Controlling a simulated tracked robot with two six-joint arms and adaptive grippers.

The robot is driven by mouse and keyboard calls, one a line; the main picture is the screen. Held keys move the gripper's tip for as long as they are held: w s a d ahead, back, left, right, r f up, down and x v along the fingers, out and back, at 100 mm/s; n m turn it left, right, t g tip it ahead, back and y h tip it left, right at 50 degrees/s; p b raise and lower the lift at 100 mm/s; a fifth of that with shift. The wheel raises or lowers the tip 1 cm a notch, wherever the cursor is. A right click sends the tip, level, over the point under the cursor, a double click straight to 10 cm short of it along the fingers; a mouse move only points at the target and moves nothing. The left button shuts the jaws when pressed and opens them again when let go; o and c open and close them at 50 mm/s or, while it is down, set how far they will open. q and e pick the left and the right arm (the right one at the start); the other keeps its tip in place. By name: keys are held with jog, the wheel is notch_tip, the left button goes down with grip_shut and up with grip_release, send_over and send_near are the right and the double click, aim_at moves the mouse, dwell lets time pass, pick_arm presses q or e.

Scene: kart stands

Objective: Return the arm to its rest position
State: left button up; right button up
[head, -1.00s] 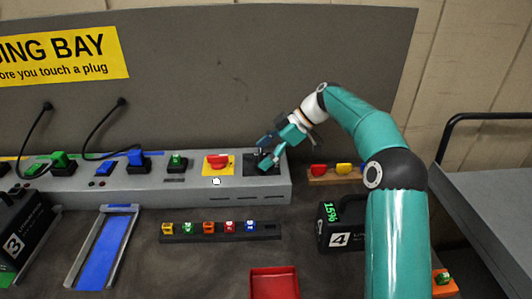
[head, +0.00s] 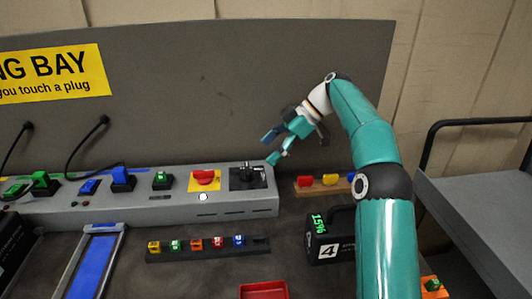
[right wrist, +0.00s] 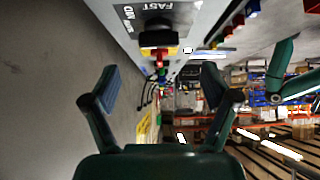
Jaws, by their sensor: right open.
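My right arm comes in from the right in the head view. Its gripper (head: 272,148) is open and empty, above and just right of the black rotary switch (head: 248,176) at the right end of the grey charging console. In the right wrist view the open fingers (right wrist: 160,88) stand wide apart with nothing between them. The black switch plate (right wrist: 158,12), marked FAST, shows beyond them, apart from the fingers. My left gripper is not in view.
A red knob on a yellow plate (head: 204,179) sits left of the switch. A rack of small coloured blocks (head: 207,250), a red tray (head: 263,290) and black battery 4 (head: 328,236) stand in front. A grey cart (head: 480,200) is at the right. The back panel (head: 200,100) rises behind.

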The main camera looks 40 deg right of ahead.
aim_at(248, 168)
jog(key=shift+x, duration=3.7)
jog(key=shift+r, duration=0.1)
